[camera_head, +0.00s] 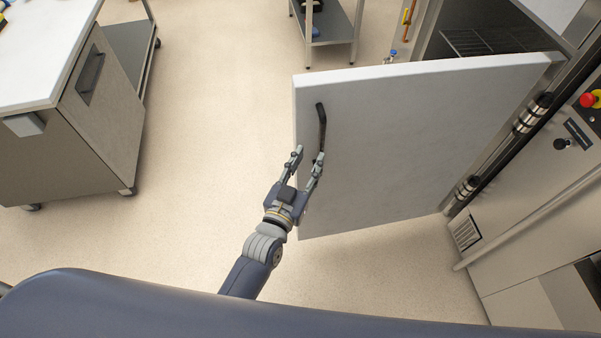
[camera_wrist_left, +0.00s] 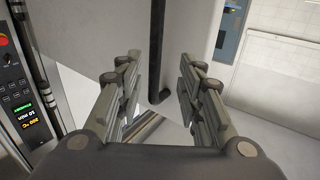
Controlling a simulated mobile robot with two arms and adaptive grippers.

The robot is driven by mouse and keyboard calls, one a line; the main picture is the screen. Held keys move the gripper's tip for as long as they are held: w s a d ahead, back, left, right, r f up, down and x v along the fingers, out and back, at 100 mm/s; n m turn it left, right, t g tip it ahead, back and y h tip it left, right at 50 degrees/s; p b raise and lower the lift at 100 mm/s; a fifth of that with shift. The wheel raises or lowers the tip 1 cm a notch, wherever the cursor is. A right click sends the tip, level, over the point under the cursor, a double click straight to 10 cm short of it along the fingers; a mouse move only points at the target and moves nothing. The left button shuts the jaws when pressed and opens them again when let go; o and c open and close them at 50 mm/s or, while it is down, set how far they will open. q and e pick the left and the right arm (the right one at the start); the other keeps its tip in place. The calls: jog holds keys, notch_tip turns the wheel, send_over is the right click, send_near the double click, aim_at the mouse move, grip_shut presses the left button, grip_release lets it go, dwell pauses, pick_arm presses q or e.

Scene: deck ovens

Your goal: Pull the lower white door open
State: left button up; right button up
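The white door (camera_head: 420,130) stands swung wide open from its hinges on the right in the head view. Its dark vertical bar handle (camera_head: 321,120) is near the door's free left edge. My left gripper (camera_head: 308,158) is at the handle's lower end, with its fingers apart. In the left wrist view the handle (camera_wrist_left: 155,55) shows between the two open fingers (camera_wrist_left: 157,75), touching neither. The door face (camera_wrist_left: 100,30) fills the upper left there. My right gripper is in neither view.
The oven opening with a wire rack (camera_head: 490,40) shows behind the door. A red button (camera_head: 587,99) is on the oven front at right. A steel cabinet with a white top (camera_head: 40,50) stands at left. The floor (camera_head: 215,110) between is clear.

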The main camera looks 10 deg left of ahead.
pick_arm(q)
jog(key=shift+v, duration=2.05)
jog(key=s+a+f+g+y+b, duration=0.1)
jog(key=s+a+f+g, duration=0.2)
jog(key=f, duration=0.7)
jog(key=s+f+g, duration=0.2)
jog(key=s+f, duration=0.3)
jog(key=f, duration=0.6)
jog(key=s+a+f+g+y+b, duration=0.1)
jog(key=s+a+f+g, duration=0.15)
jog(key=f, duration=0.75)
jog(key=s+a+f+g+y, duration=0.1)
jog(key=s+a+f+g, duration=0.2)
jog(key=s+f, duration=0.3)
jog(key=s+a+f+g+y+b, duration=0.1)
jog(key=s+a+f+g, duration=0.2)
jog(key=s, duration=1)
jog(key=s+a+f+g+y, duration=0.1)
jog(key=s+a+f+g, duration=0.2)
jog(key=s+a+f, duration=0.3)
jog(key=s+f, duration=0.4)
jog(key=shift+a+f+n, duration=0.2)
jog(key=shift+n, duration=0.2)
